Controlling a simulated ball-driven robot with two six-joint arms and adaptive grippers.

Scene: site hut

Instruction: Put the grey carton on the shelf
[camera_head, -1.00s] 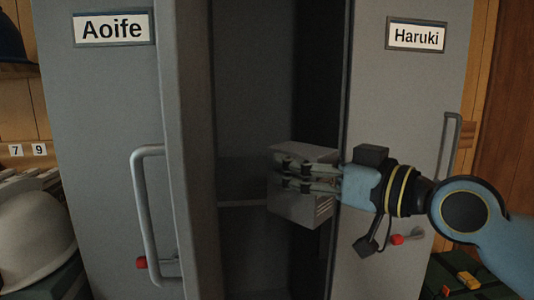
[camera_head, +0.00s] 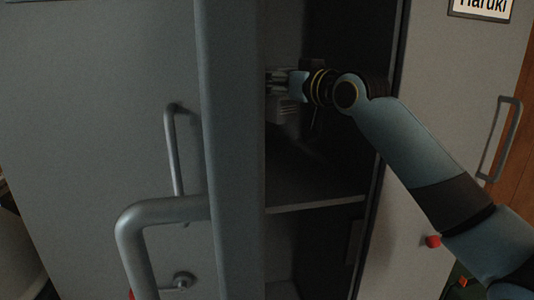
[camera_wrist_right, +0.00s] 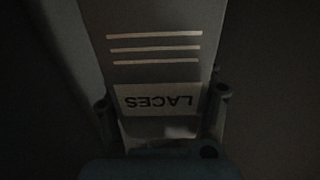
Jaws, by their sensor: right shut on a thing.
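The grey carton (camera_head: 287,110) is inside the open locker, partly hidden by the door edge and my gripper. In the right wrist view the carton (camera_wrist_right: 160,68) fills the space between the fingers, showing pale stripes and an upside-down "LACES" label. My right gripper (camera_head: 278,82) is shut on the carton; in its wrist view the fingers (camera_wrist_right: 162,98) lie on either side of it. The shelf (camera_head: 315,185) is below the carton, with a visible gap between them. My left gripper is not in view.
The open locker's door edge (camera_head: 232,150) stands close on the left, with a large handle (camera_head: 130,235) jutting forward. The closed "Haruki" door (camera_head: 440,110) is on the right, under my arm. The visible part of the shelf is bare.

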